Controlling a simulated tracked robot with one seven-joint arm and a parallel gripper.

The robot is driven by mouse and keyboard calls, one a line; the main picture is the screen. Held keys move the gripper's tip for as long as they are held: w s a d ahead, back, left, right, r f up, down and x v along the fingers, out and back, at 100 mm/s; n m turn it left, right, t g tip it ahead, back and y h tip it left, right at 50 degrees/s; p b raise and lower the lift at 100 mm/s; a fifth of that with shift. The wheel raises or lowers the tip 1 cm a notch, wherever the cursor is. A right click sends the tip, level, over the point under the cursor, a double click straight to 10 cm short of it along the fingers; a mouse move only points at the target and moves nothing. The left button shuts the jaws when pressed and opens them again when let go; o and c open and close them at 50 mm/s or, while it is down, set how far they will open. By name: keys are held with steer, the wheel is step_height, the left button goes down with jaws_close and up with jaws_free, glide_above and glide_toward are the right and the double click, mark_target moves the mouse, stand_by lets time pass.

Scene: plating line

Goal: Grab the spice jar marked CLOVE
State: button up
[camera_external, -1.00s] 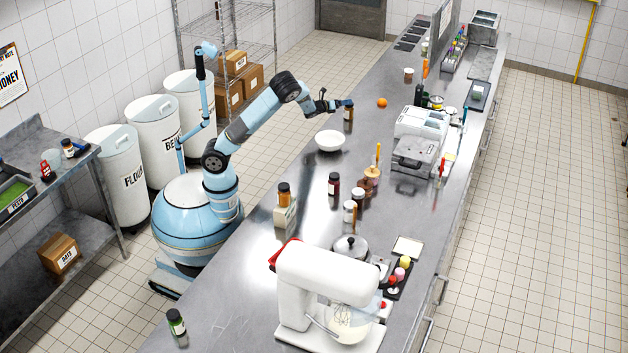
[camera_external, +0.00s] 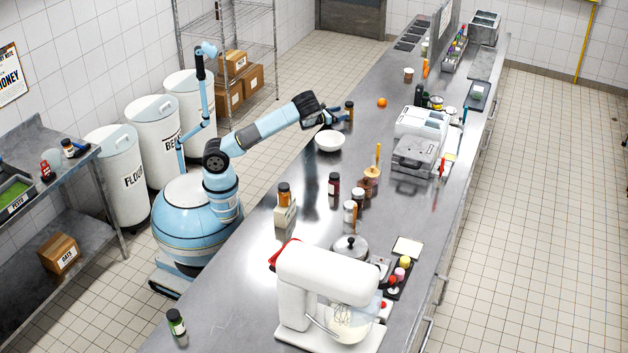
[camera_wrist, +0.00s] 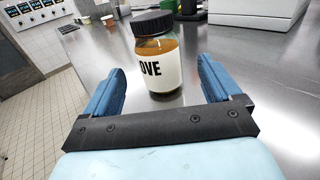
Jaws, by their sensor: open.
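The spice jar (camera_wrist: 156,62) stands upright on the steel counter in the wrist view. It has a dark lid, brownish contents and a white label on which "OVE" shows; the rest of the word is turned out of sight. My gripper (camera_wrist: 160,92) is open, with one blue finger on each side of the jar's lower part. The jar is ahead of and roughly between the fingertips, not gripped. In the external view the jar (camera_external: 349,110) stands near the counter's left edge, just beyond my gripper (camera_external: 341,117), which is low over the counter.
A white bowl (camera_external: 329,141) sits on the counter just in front of my gripper. An orange (camera_external: 382,102) lies to the right of the jar. A white and grey machine (camera_external: 419,140) stands farther right.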

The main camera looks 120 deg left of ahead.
mark_target(352, 111)
steer(key=shift+w+a, duration=0.25)
steer(key=shift+a, duration=0.05)
steer(key=shift+x, duration=3.35)
steer(key=shift+f, duration=0.1)
steer(key=c, duration=1.2)
steer(key=shift+c, duration=0.2)
